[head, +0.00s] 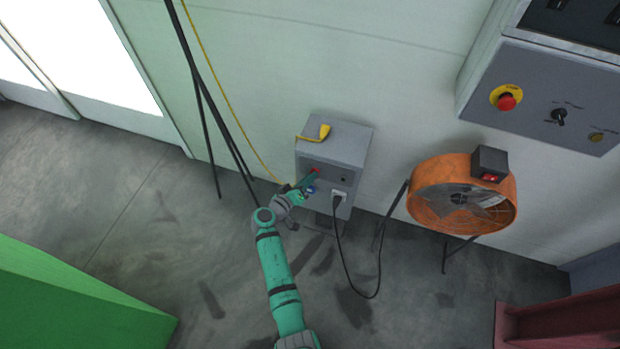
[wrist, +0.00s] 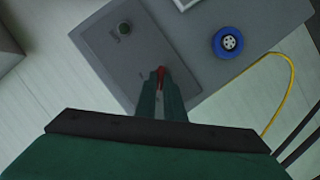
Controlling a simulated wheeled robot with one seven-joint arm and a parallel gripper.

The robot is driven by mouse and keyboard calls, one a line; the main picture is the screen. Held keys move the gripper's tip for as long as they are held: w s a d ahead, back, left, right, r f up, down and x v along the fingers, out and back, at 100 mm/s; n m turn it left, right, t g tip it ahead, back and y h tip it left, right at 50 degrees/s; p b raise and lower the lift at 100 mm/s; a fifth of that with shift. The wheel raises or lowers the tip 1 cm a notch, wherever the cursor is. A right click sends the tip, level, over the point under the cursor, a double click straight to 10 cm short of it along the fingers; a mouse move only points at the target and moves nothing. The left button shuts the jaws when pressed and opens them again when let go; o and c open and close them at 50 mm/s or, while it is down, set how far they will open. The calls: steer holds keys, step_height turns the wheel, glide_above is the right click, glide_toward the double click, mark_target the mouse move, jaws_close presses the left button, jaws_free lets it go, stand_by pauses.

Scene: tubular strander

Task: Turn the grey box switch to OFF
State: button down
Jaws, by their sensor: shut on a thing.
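The grey box (head: 332,145) stands against the wall in the head view; its front panel (wrist: 150,50) fills the upper middle of the wrist view. A small red switch handle (wrist: 162,72) sits on this panel; a bit of its red also shows in the head view (head: 316,170). My gripper (wrist: 161,84) is at the panel, its two fingers shut on the red handle; it also shows in the head view (head: 311,177). The fingers hide part of the handle, and its position marks are too small to read. A dark round knob (wrist: 124,28) is on the same panel.
A blue round socket (wrist: 229,42) and a plug with a black cable (head: 338,197) are on the box front. A yellow cable (head: 226,92) hangs beside it. An orange fan (head: 428,205) stands to the right, below a wall panel with a red button (head: 507,102).

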steer(key=c, duration=1.9)
jaws_free()
steer(key=shift+o, duration=0.2)
steer(key=shift+s, duration=0.1)
steer(key=v, duration=1)
steer(key=shift+s+a, duration=0.15)
steer(key=shift+s, duration=0.15)
steer(key=shift+w, duration=0.15)
